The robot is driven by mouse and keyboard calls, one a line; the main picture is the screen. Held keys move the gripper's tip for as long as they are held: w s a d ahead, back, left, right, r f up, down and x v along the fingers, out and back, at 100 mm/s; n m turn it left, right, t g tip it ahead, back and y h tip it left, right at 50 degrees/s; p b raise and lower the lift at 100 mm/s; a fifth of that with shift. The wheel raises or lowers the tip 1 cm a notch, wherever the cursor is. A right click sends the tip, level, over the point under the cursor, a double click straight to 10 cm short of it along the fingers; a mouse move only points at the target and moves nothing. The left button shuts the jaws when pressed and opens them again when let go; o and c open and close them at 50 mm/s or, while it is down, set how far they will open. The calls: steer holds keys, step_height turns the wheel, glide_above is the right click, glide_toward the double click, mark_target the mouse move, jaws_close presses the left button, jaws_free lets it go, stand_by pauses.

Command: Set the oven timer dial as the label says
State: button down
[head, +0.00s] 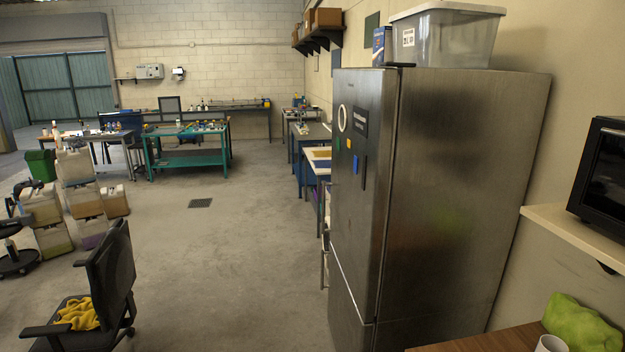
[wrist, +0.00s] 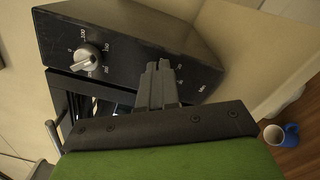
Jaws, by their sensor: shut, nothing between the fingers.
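The black oven (head: 603,170) stands on a shelf at the right edge of the head view. Its dark control panel (wrist: 120,38) fills the upper part of the wrist view, tilted. A silver dial (wrist: 88,57) with pale markings around it sits at the panel's left end. I cannot tell its exact setting. More markings show farther right on the panel, partly behind my gripper (wrist: 158,66), which may hide another dial. My gripper is shut and empty, in front of the panel and right of the silver dial. I see no readable label giving a setting.
A pale shelf (head: 575,232) carries the oven. Below it, a brown table (head: 480,343) holds a white mug (head: 551,344) and a green cloth (head: 578,323). A blue mug (wrist: 273,135) shows in the wrist view. A tall steel fridge (head: 450,190) stands left of the shelf.

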steer(key=shift+w+a+f, duration=0.1)
steer(key=shift+w, duration=0.25)
steer(key=s+a+b, duration=0.1)
steer(key=a+b, duration=0.1)
steer(key=a, duration=0.3)
steer(key=shift+s+a+r+b, duration=0.25)
steer(key=shift+s+a+b, duration=0.1)
steer(key=shift+a+b, duration=0.05)
